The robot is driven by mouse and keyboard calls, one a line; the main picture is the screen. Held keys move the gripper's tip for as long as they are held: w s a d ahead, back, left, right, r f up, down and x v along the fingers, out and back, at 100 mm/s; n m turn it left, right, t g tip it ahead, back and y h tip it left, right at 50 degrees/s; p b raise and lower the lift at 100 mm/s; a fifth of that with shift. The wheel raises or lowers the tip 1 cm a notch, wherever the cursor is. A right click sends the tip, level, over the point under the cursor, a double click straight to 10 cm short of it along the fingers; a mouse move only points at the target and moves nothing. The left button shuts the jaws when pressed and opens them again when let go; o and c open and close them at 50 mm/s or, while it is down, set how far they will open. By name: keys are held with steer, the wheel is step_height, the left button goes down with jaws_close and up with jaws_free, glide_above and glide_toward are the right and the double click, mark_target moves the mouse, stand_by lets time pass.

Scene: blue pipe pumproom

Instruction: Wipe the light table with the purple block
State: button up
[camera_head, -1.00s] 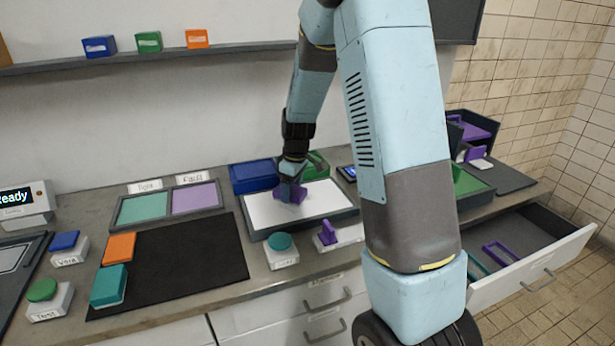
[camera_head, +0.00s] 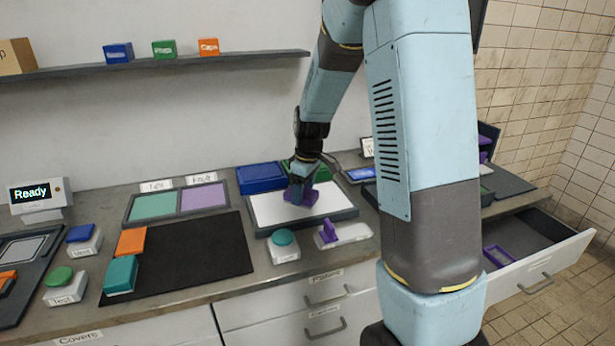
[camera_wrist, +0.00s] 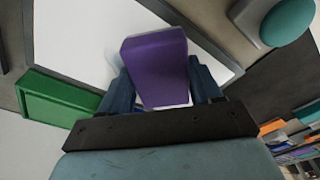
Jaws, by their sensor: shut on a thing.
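The light table (camera_head: 270,208) is a white panel in a dark frame on the counter, at the middle of the head view. Its white surface (camera_wrist: 75,35) also fills the upper left of the wrist view. My gripper (camera_head: 300,180) is over the table's middle and shut on the purple block (camera_head: 303,194). In the wrist view the purple block (camera_wrist: 155,65) stands out between the two fingers. The block is at or just above the white surface; I cannot tell whether it touches.
Behind the table stand a blue bin (camera_head: 260,178) and a green bin (camera_wrist: 55,98). In front are a teal button (camera_head: 284,238) and a purple-handled switch (camera_head: 330,232). A black mat (camera_head: 195,250) lies to the left. A drawer (camera_head: 535,262) is open at the right.

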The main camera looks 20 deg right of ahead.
steer(key=shift+r, duration=2.4)
